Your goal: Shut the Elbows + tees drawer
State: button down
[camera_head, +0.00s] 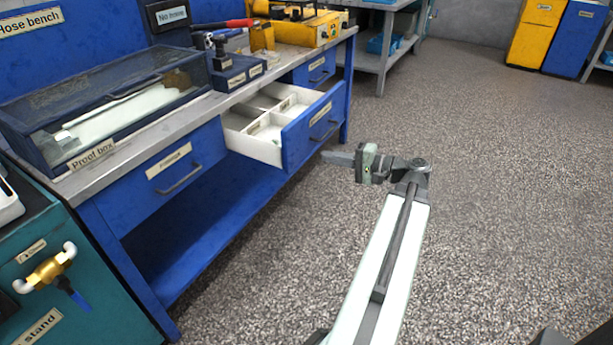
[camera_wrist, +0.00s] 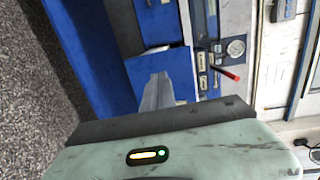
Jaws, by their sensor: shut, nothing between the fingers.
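The open drawer (camera_head: 312,130) sticks out from the blue bench at its right part. Its blue front has a dark handle and a label too small to read; its white inside has dividers. My gripper (camera_head: 328,157) is shut and empty, just right of and below the drawer front, with its fingertips pointing left towards it. Whether they touch the front cannot be told. In the wrist view my grey fingers (camera_wrist: 160,90) point away from the camera, with blue bench surfaces beyond them.
A closed drawer (camera_head: 173,170) is at the left, and another blue drawer front (camera_head: 316,68) is at the far right end. A proof box (camera_head: 105,105) and tools stand on the bench top. A teal stand (camera_head: 70,270) is at the near left. The floor (camera_head: 490,190) to the right is clear.

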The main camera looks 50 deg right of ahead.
aim_at(296, 142)
jog(key=s+d+m+t+h+b, duration=0.1)
jog(key=s+d, duration=0.2)
jog(key=x, duration=1.3)
jog(key=shift+w, duration=0.3)
